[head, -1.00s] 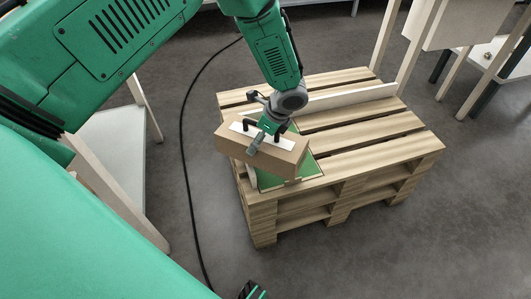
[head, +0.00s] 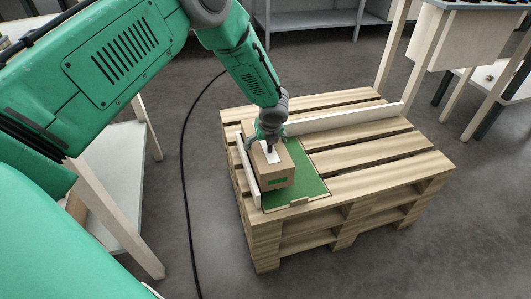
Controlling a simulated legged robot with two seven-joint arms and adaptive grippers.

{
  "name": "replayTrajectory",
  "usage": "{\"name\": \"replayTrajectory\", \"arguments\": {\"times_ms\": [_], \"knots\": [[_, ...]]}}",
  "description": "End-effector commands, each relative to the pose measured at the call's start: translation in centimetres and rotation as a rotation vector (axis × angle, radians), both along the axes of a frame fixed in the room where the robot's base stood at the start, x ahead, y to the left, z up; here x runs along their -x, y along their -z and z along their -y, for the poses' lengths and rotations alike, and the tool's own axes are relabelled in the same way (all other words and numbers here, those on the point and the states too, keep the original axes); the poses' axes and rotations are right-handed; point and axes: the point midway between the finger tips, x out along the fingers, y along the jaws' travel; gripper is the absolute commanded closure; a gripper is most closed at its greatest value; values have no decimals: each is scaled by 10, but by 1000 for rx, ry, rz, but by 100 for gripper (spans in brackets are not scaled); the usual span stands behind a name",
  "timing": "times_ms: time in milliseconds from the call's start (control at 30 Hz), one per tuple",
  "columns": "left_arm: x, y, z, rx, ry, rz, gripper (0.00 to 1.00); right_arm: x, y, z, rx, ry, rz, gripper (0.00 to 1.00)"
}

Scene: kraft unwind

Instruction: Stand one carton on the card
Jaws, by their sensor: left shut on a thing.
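My left gripper (head: 264,145) is shut on the top of a brown carton (head: 270,178) and reaches down on it from above. The card lies on the near left corner of the wooden pallet stack (head: 375,158). I cannot tell whether the carton's underside touches the card. My right gripper is out of view.
A white rail (head: 247,168) runs along the card's left side, and another white rail (head: 345,117) runs behind it. The pallet top to the right is bare. A black cable (head: 183,165) lies on the floor left of the pallet. Tables stand at the left and far right.

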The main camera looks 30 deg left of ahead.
Motion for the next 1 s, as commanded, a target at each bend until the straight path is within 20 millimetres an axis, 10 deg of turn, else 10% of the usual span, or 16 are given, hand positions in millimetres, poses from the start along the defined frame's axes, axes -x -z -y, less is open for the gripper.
{"name": "replayTrajectory", "arguments": {"times_ms": [200,967,1000], "knots": [[-1,29,1,-3,1,1,55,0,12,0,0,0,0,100],[-1,40,1,-1,1,2,55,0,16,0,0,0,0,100],[0,41,1,0,1,0,0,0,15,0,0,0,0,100]]}}
